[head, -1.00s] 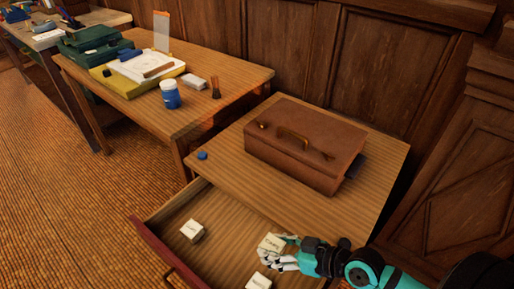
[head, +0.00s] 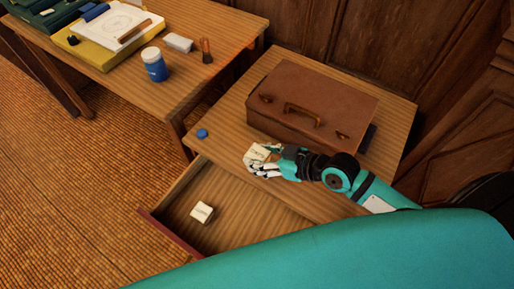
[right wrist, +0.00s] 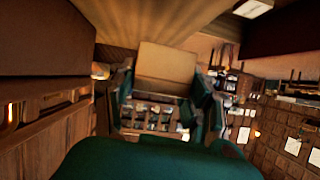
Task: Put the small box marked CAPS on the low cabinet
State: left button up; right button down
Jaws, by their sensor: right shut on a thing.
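The small pale box (head: 257,152) is between the fingers of my right gripper (head: 262,162), which is shut on it. Its marking is too small to read now; it looked like CAPS a second ago. The box also fills the middle of the right wrist view (right wrist: 166,68). The low cabinet (head: 232,120) has its drawer pulled out. My right gripper and the box are at the front part of the cabinet top, in front of the briefcase; I cannot tell if the box touches the top. My left gripper is not in view.
A brown briefcase (head: 310,103) covers much of the cabinet top. A small blue cap (head: 202,133) lies at its left front. Another small box (head: 202,212) lies in the open drawer (head: 235,205). A table with a blue-and-white jar (head: 154,65) stands at the left.

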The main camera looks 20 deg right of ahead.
aim_at(258, 151)
jog(key=w, duration=0.4)
jog(key=shift+w+d+f, duration=0.1)
jog(key=shift+d+f, duration=0.1)
jog(key=shift+w+f, duration=0.1)
jog(key=shift+f, duration=1.65)
jog(key=shift+f, duration=0.1)
jog(key=c, duration=0.6)
grip_release()
jog(key=shift+b, duration=0.3)
jog(key=shift+o, duration=0.2)
jog(key=shift+d, duration=0.1)
jog(key=v, duration=1.1)
jog(key=shift+s+d+r, duration=0.2)
jog(key=shift+s+r, duration=0.15)
jog(key=shift+s, duration=0.05)
